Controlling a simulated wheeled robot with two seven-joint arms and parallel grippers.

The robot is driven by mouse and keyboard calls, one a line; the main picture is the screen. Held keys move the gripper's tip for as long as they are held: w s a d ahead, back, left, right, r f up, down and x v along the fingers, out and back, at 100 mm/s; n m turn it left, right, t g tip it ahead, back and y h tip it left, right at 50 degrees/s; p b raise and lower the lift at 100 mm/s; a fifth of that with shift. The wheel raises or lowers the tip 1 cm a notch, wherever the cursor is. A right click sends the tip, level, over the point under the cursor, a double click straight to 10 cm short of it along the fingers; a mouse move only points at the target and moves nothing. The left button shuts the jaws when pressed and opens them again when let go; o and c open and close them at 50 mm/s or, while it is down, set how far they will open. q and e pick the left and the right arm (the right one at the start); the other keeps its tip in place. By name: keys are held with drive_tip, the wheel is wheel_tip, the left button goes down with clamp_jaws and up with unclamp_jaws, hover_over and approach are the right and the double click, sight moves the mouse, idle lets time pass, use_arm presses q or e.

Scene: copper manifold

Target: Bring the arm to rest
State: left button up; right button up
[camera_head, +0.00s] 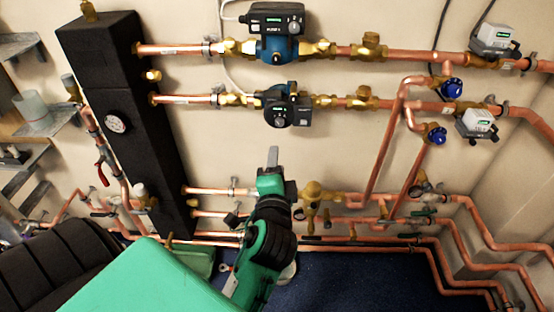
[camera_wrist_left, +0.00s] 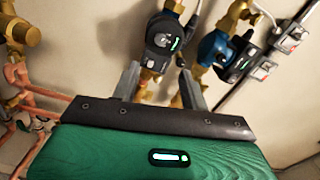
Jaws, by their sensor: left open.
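My left arm (camera_head: 262,250) reaches up from the bottom of the head view, green and black. My left gripper (camera_head: 272,157) is raised in front of the copper pipework, below the lower pump (camera_head: 280,108). In the left wrist view its two grey fingers (camera_wrist_left: 158,82) stand apart with nothing held between them. Behind them, the black pump head (camera_wrist_left: 165,35) shows. How far the fingertips are from the pump and wall cannot be told. My right gripper is in neither view.
An upper pump (camera_head: 278,48), copper pipes (camera_head: 180,98) and brass valves line the wall. A tall black block (camera_head: 125,120) with a gauge stands left. Shelves (camera_head: 40,125) are at far left. Lower pipes (camera_head: 350,240) run close by the arm. Blue floor (camera_head: 350,285) shows below.

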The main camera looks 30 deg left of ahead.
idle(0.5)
use_arm(q)
drive_tip(key=w+d+f+m+g+h+p, duration=0.15)
drive_tip(key=d+f+h, duration=0.3)
drive_tip(key=f, duration=0.95)
drive_tip(key=w+d+f+g+h+p, duration=0.25)
drive_tip(key=d+f, duration=0.25)
drive_tip(key=f, duration=1)
drive_tip(key=s+d+f+g+h, duration=0.15)
drive_tip(key=s+f, duration=0.35)
drive_tip(key=f, duration=0.8)
drive_tip(key=s+a+f+n+g+h+p, duration=0.1)
drive_tip(key=s+a+f+n+g+p, duration=0.15)
drive_tip(key=s+f, duration=0.9)
drive_tip(key=s+a+f+n+g+p, duration=0.2)
drive_tip(key=s+f+n+g, duration=0.15)
drive_tip(key=s+f, duration=0.85)
drive_tip(key=s+a+n+g, duration=0.2)
drive_tip(key=s+a, duration=0.2)
drive_tip(key=s, duration=1)
drive_tip(key=shift+s+g, duration=0.15)
drive_tip(key=shift+g, duration=0.2)
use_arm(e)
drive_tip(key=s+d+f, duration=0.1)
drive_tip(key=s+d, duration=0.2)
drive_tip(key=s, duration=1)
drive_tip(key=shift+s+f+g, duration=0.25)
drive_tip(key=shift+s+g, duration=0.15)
use_arm(q)
drive_tip(key=shift+r, duration=0.1)
